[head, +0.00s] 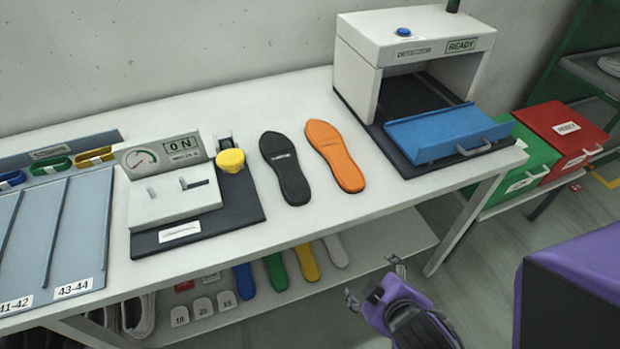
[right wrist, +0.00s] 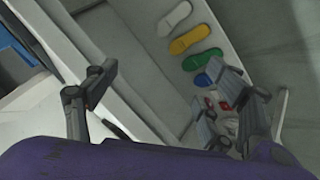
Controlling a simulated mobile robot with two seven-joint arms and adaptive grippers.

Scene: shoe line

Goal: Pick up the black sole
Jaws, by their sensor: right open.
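The black sole (head: 285,167) lies flat on the white table, with its toe toward the wall. An orange sole (head: 336,156) lies just to its right, apart from it. My right gripper (head: 373,284) is in front of the table edge at the lower middle of the head view, to the lower right of the black sole and well apart from it. In the right wrist view its two fingers (right wrist: 165,105) are spread with nothing between them. The black sole is not visible in the right wrist view. My left gripper is not in view.
Left of the black sole stands a press with a yellow knob (head: 230,160). At the right is a white machine (head: 412,50) with a blue tray (head: 450,135). Green (head: 525,165) and red (head: 568,140) bins stand beyond. Coloured soles lie on the lower shelf (head: 385,240).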

